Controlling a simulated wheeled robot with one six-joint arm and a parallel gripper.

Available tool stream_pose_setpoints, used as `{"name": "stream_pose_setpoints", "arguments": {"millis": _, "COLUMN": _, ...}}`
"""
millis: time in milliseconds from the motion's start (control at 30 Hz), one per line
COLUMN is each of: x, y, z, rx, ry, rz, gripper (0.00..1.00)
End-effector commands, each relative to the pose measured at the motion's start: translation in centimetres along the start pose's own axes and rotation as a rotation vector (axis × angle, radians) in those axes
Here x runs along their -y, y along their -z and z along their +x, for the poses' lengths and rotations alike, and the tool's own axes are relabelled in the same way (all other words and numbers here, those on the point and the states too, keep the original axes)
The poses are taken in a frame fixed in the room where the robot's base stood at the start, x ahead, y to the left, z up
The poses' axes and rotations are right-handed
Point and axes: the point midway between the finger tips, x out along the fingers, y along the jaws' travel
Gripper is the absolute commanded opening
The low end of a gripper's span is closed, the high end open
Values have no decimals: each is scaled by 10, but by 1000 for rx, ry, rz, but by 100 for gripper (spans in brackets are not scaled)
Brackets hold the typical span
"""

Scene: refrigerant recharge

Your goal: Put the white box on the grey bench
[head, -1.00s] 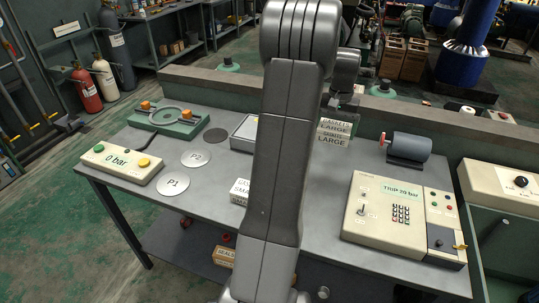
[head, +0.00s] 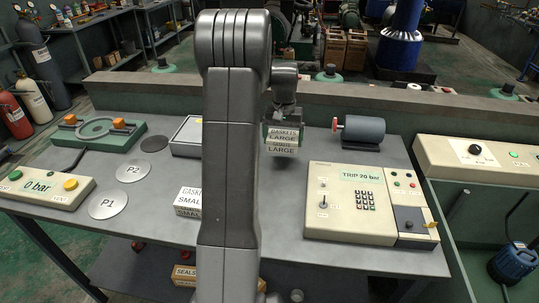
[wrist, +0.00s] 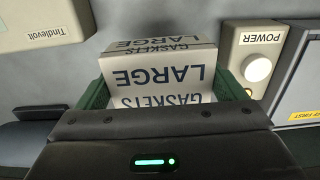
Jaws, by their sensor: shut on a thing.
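A white box labelled GASKETS LARGE (head: 283,143) is held by my gripper (head: 282,126) over the back middle of the grey bench (head: 285,215). In the wrist view, my gripper (wrist: 165,92) has its green fingers shut on both sides of the white box (wrist: 160,78), with the lettering upside down. A dark patch like a shadow lies on the bench just below the box. I cannot tell whether its underside touches the bench. A second white box, labelled GASKETS SMALL (head: 188,203), stands on the bench, partly behind my arm.
A TRIP 20 bar panel (head: 330,225) stands at the right and a grey motor (head: 362,131) behind it. A 0 bar panel (head: 40,190), discs P1 (head: 108,206) and P2 (head: 134,172), and a green fixture (head: 97,144) are at the left. Bare bench lies in front of the held box.

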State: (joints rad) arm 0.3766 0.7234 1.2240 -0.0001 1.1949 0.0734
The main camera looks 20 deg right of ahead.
Motion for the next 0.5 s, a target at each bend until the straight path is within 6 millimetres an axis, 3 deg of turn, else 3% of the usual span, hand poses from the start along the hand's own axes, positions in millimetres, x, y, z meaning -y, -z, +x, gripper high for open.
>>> {"name": "stream_pose_setpoints", "arguments": {"millis": 100, "x": 0, "y": 0, "z": 19, "rx": 1, "ry": 0, "rz": 0, "gripper": 66}}
{"name": "stream_pose_setpoints", "arguments": {"millis": 267, "x": 0, "y": 0, "z": 30, "rx": -1, "ry": 0, "rz": 0, "gripper": 66}}
{"name": "stream_pose_setpoints", "arguments": {"millis": 500, "x": 0, "y": 0, "z": 61, "rx": 1, "ry": 0, "rz": 0, "gripper": 66}}
